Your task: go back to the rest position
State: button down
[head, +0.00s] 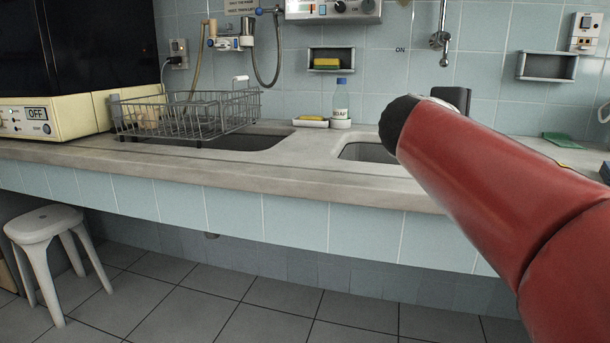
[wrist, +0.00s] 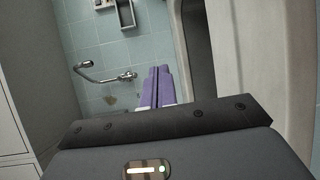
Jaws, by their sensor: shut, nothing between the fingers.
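My gripper (wrist: 159,72) shows in the wrist view as two purple fingers side by side, pressed together with nothing between them. They point toward the blue tiled wall, with a metal tap (wrist: 102,76) to their left. In the head view my red arm reaches in from the right edge, over the right part of the counter (head: 300,170). My gripper's fingers cannot be made out in that view. The arm seems clear of the counter top, but it hides part of the right basin (head: 365,152).
A wire dish rack (head: 190,118) stands by the left basin. A soap bottle (head: 341,105) and a yellow sponge (head: 311,119) stand between the basins. A cream appliance (head: 50,112) is at the left. A white stool (head: 45,225) stands on the floor below, with open floor beside it.

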jog(key=s+a+f+m+g+y+p, duration=0.2)
jog(key=s+a+f+m+y, duration=0.1)
jog(key=s+f, duration=0.5)
jog(key=s+a+f+m+g+y+p, duration=0.2)
jog(key=s+a+f+m+y, duration=0.1)
jog(key=s+f, duration=0.5)
jog(key=s+a+f+m+g+y+p, duration=0.1)
jog(key=s+a+f+m+g+y, duration=0.1)
jog(key=s+a+f+y, duration=0.3)
jog(key=s+f+m, duration=0.1)
jog(key=s+f, duration=0.2)
jog(key=f, duration=0.2)
jog(key=shift+s+a+f+m+y+p, duration=0.15)
jog(key=shift+s+a+m+y+p, duration=0.1)
jog(key=shift+s+m+y+p, duration=0.15)
